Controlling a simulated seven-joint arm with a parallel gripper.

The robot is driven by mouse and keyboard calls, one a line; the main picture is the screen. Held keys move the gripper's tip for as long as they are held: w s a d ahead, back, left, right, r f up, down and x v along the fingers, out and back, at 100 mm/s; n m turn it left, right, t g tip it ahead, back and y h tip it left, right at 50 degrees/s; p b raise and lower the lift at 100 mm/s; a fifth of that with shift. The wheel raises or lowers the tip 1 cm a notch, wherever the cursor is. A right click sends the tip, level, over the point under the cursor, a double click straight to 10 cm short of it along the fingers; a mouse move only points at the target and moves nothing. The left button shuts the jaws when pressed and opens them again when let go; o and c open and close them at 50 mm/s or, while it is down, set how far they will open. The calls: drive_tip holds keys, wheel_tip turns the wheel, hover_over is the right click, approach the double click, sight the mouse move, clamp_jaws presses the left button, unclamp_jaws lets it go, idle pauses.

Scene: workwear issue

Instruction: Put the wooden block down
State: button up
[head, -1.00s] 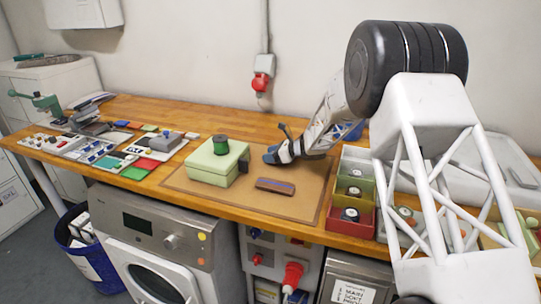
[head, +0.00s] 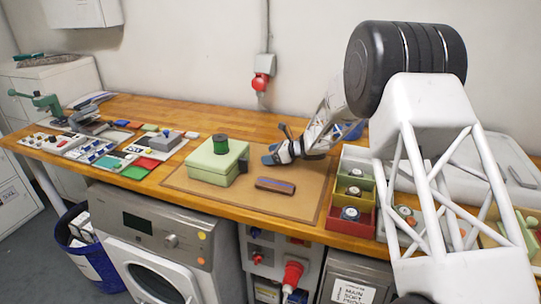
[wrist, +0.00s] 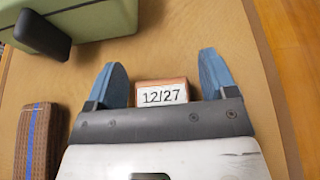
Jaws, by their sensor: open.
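The wooden block (wrist: 162,93) with a white label reading "12/27" shows in the wrist view, between the two blue fingertips of my gripper (wrist: 169,82). The fingers are open, with a gap on each side of the block. The block appears to rest on the tan mat (wrist: 160,30). In the head view my gripper (head: 277,146) is low over the mat (head: 240,206), right of the green box, and the block is hidden behind it or too small to tell.
A brown block with a blue stripe (wrist: 38,142) lies on the mat, also in the head view (head: 275,185). A pale green box (head: 212,168) with a green spool (head: 221,144) on it stands left. Coloured bins (head: 352,205) stand right. The front of the mat has free room.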

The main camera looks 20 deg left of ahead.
drive_tip(key=shift+r, duration=0.15)
drive_tip(key=v, duration=1.2)
idle(0.7)
